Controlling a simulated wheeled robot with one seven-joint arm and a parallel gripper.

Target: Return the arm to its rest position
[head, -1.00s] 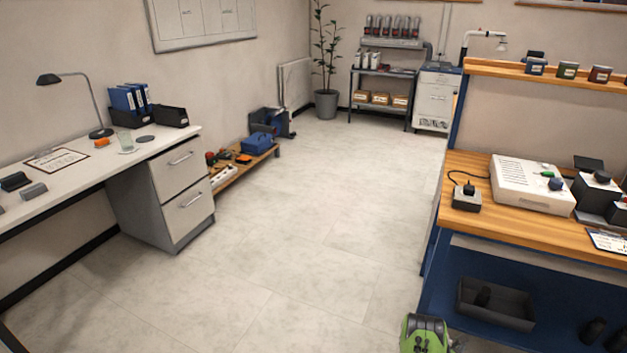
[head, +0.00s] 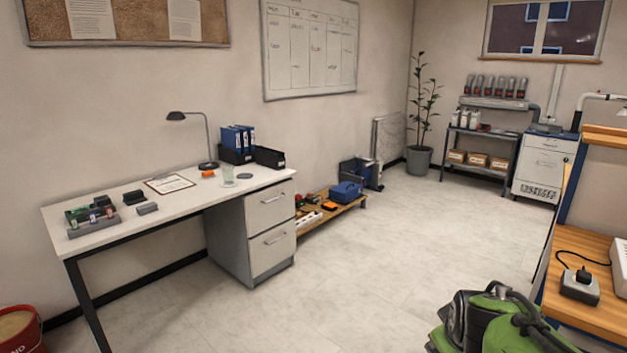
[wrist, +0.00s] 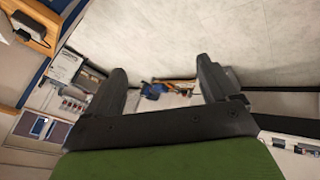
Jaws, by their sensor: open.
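My gripper (wrist: 160,70) shows in the wrist view with its two dark fingers spread wide apart and nothing between them. The wrist view is tilted, with pale floor tiles beyond the fingertips. In the head view, green and black parts of my arm (head: 505,325) fill the bottom right, close to the wooden workbench (head: 590,318). The fingers cannot be made out in the head view.
A white desk (head: 95,228) with a lamp, blue binders and small items stands at left. A low wooden platform (head: 345,208) holds tools by the wall. A black power block (head: 579,287) sits on the workbench. The floor (head: 380,270) between desk and workbench is clear.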

